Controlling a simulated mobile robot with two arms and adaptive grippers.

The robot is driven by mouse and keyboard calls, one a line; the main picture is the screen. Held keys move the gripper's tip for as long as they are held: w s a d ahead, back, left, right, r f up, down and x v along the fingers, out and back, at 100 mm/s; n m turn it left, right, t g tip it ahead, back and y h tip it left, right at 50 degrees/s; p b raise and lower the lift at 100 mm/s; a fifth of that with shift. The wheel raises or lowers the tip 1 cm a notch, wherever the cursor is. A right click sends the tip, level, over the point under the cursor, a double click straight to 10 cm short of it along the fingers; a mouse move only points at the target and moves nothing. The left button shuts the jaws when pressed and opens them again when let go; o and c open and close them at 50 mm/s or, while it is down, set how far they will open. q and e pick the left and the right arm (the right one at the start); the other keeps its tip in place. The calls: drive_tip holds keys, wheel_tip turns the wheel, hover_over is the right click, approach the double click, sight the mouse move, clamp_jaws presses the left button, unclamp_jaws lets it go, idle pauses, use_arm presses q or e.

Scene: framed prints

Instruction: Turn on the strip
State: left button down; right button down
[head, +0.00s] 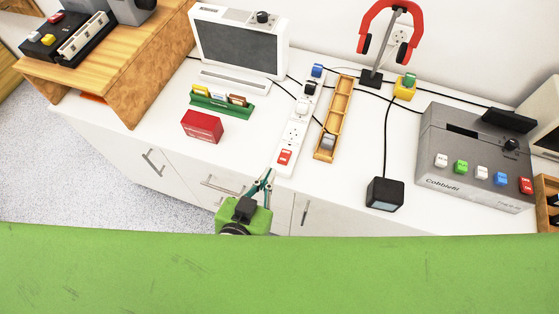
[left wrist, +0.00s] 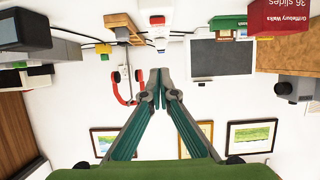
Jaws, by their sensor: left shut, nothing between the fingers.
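The white power strip (head: 296,132) lies on the white counter, running away from the front edge. Its red switch (head: 285,157) is at the near end. Several sockets and plugs line its far part. My left gripper (head: 268,172) is just in front of the strip's near end, apart from the switch in the picture. Its two teal fingers are shut with nothing between them. In the left wrist view, the picture is upside down; the fingertips (left wrist: 160,92) meet below the strip's end (left wrist: 158,30), where the red switch (left wrist: 157,20) shows. My right gripper is not in view.
A red box (head: 202,126) and a green rack (head: 222,104) stand left of the strip. A narrow wooden tray (head: 333,118) lies close on its right. A black cube (head: 384,193) and a grey cassette machine (head: 470,150) are farther right. Cables cross behind.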

use_arm(q)
drive_tip(key=shift+w, duration=0.1)
drive_tip(key=p, duration=0.2)
hover_over(285, 156)
drive_tip(key=s+a, duration=0.1)
drive_tip(key=s, duration=0.2)
wheel_tip(285, 156, down, 4)
drive_tip(key=shift+a+r, duration=0.1)
drive_tip(key=shift+r, duration=0.05)
drive_tip(key=f, duration=0.2)
drive_tip(key=shift+s+f, duration=0.25)
drive_tip(key=shift+f, duration=0.15)
drive_tip(key=shift+s+a+f, duration=0.1)
drive_tip(key=shift+s+f, duration=0.1)
drive_tip(key=shift+f, duration=0.45)
drive_tip(key=shift+f, duration=0.1)
drive_tip(key=shift+s+f, duration=0.1)
drive_tip(key=shift+f, duration=0.4)
drive_tip(key=shift+r, duration=0.1)
